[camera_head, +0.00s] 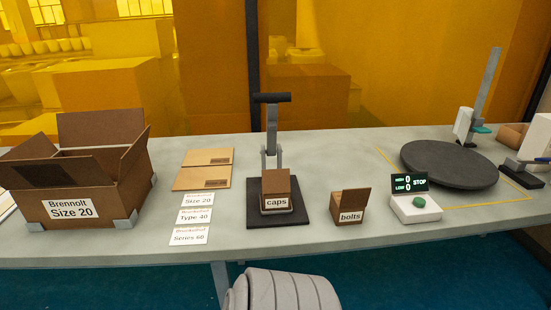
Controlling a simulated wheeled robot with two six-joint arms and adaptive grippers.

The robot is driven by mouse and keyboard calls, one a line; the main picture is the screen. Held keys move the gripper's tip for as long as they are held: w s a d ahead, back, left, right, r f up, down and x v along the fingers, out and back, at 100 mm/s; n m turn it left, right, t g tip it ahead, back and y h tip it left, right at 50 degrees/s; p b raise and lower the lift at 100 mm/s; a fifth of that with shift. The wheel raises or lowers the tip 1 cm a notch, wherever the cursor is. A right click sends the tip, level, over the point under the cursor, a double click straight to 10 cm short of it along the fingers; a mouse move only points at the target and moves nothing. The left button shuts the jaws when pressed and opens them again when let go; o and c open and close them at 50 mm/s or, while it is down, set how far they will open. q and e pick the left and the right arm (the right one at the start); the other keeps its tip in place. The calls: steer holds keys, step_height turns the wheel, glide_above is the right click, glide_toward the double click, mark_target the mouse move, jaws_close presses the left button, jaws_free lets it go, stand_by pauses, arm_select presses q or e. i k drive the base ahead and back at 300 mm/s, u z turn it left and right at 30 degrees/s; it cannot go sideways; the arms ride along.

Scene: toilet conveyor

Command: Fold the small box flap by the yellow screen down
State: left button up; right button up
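A large open brown carton (122,196) labelled "Brennolt Size 20" stands on the left of the table. Its broad flap nearest the yellow screen (215,60) stands up (100,127). Another flap is raised at its left (30,148), and one is raised at its right edge (135,149). Two small boxes stand further right: the "caps" box (277,187) on a dark base, and the "bolts" box (350,216), whose lid flap (355,197) stands up at the back. Neither of my grippers is in view.
A black-handled press (272,98) stands behind the caps box. Flat brown sheets (202,178) and white labels (190,217) lie between carton and press. A scale display (410,182) and a dark round turntable (449,165) are at right. The table front is mostly clear.

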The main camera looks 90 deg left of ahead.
mark_target(277, 181)
steer(key=k, duration=1)
steer(key=u, duration=1.65)
